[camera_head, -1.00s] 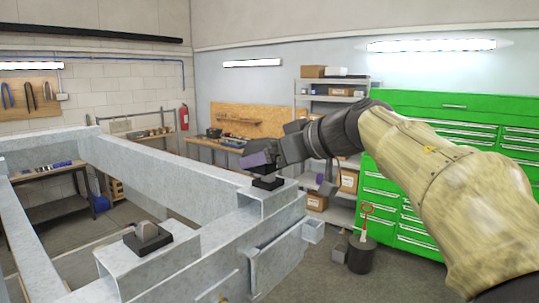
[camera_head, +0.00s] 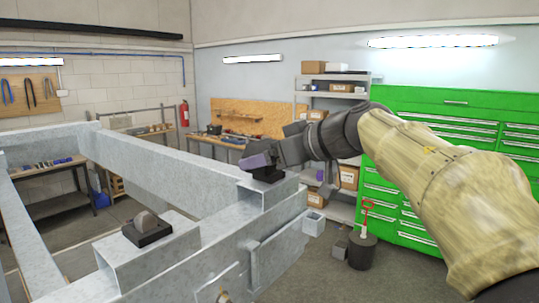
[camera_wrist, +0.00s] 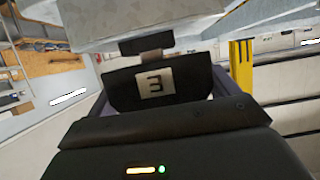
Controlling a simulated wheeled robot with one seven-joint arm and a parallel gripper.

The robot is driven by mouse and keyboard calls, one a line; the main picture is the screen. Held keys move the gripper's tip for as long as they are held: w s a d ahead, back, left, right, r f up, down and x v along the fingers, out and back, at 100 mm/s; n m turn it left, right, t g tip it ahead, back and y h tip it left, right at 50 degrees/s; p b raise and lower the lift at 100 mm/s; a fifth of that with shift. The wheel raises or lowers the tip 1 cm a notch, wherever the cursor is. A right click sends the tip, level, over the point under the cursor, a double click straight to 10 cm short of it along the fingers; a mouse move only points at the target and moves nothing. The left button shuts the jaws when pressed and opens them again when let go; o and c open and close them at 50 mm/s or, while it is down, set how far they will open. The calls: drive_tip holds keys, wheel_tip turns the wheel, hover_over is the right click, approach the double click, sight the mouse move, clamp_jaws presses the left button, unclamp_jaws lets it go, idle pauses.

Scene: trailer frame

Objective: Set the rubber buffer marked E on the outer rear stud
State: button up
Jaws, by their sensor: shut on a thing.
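The rubber buffer marked E (camera_wrist: 120,86) is a black block with a pale label. The letter shows upside down in the wrist view. My gripper (camera_head: 262,160), with purple fingers, is shut on the buffer above the far corner of the grey trailer frame (camera_head: 160,173). A small black block (camera_head: 270,176) sits on that corner, right under my gripper. In the wrist view a black piece (camera_wrist: 146,45) and a short grey piece (camera_wrist: 152,56) show between the frame and the buffer. I cannot tell whether the buffer touches them.
A black block with a grey rounded top (camera_head: 146,221) sits on the nearer bracket of the frame. A green tool cabinet (camera_head: 455,115), shelves (camera_head: 338,88) and a dark bin (camera_head: 362,252) stand to the right. A workbench (camera_head: 215,146) is behind.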

drive_tip(key=shift+f, duration=0.5)
drive_tip(key=o, duration=1)
drive_tip(key=shift+c, duration=0.2)
drive_tip(key=shift+d+b, duration=0.1)
drive_tip(key=shift+b, duration=0.2)
drive_tip(key=b+v, duration=0.4)
drive_tip(key=v, duration=1.3)
drive_tip(key=shift+r, duration=0.15)
